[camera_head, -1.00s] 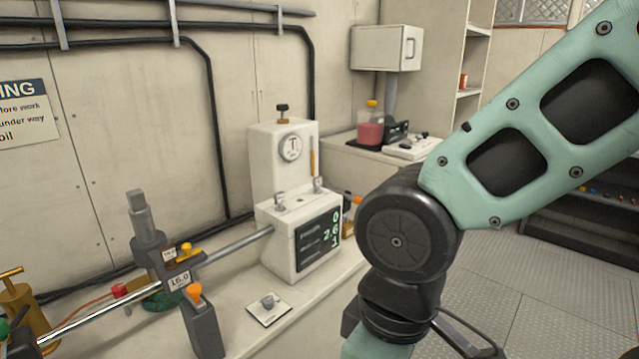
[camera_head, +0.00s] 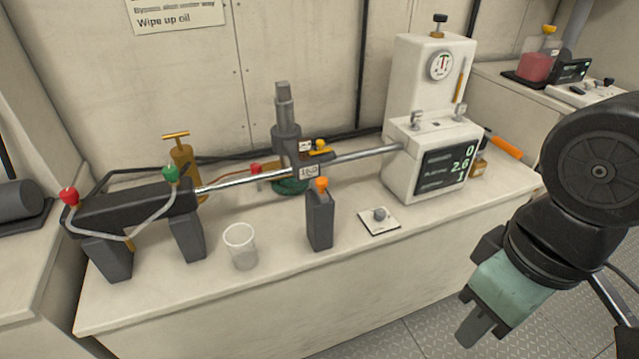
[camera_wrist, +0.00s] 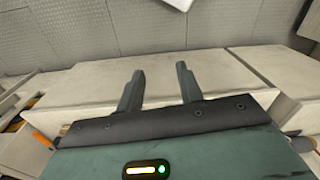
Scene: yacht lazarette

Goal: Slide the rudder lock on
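A dark grey upright block with an orange knob (camera_head: 319,220) stands near the bench's front edge; it may be the rudder lock, but I cannot be sure. Behind it, a bright steel rod (camera_head: 245,181) runs from a black cylinder (camera_head: 130,208) at the left to a white gauge machine (camera_head: 432,150) at the right. A dark clamp with a white number label (camera_head: 308,172) sits at the rod beside a grey vertical post (camera_head: 285,125). My gripper (camera_wrist: 160,72) is open and empty in the wrist view. In the head view it is beyond the bench's front edge, low right.
On the bench (camera_head: 330,275) stand a clear cup (camera_head: 240,247), a small white plate with a grey knob (camera_head: 379,219) and a brass pump (camera_head: 184,165). A red-liquid bottle (camera_head: 537,65) stands at the back right. Open metal floor (camera_head: 415,335) lies before the bench.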

